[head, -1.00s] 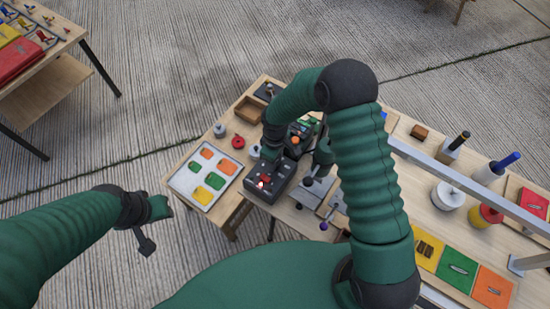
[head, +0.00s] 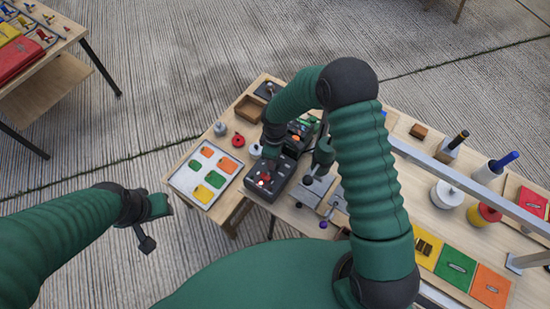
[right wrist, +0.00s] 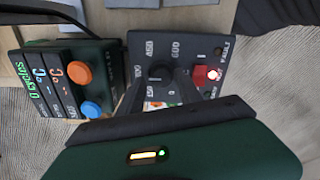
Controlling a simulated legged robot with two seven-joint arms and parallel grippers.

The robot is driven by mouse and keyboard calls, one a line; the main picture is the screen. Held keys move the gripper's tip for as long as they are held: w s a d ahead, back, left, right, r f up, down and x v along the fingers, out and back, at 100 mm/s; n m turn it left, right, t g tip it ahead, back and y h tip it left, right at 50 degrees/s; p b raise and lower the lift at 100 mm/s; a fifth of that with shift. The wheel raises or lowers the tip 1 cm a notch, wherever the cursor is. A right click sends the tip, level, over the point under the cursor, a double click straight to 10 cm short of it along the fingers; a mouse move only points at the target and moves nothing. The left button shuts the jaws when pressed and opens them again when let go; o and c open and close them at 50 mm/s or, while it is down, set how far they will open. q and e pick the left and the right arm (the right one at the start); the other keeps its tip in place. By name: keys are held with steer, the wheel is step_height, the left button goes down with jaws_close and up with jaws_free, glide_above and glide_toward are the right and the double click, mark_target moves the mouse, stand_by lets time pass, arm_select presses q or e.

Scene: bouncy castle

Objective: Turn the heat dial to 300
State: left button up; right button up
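The heat dial (right wrist: 160,73) is a black knob on a dark control box (right wrist: 225,105), ringed by white numbers from 0 to 600. In the right wrist view the 300 mark is to the left of the knob; its pointer is too dark to read. My right gripper (right wrist: 160,80) has its fingers on either side of the dial, seemingly with gaps, so it looks open around it. In the head view the box (head: 283,180) is partly hidden by my right arm. My left gripper (head: 155,225) hangs off the table's left side, away from the box; its fingers are unclear.
A red switch (right wrist: 200,76) and a lit lamp (right wrist: 214,74) sit right of the dial. A tray of coloured pieces (head: 181,180) lies left of the box.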

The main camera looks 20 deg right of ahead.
steer(key=shift+o, duration=0.6)
steer(key=shift+f, duration=0.1)
steer(key=shift+s, duration=0.1)
step_height(320, 180, up, 17)
steer(key=shift+f, duration=0.15)
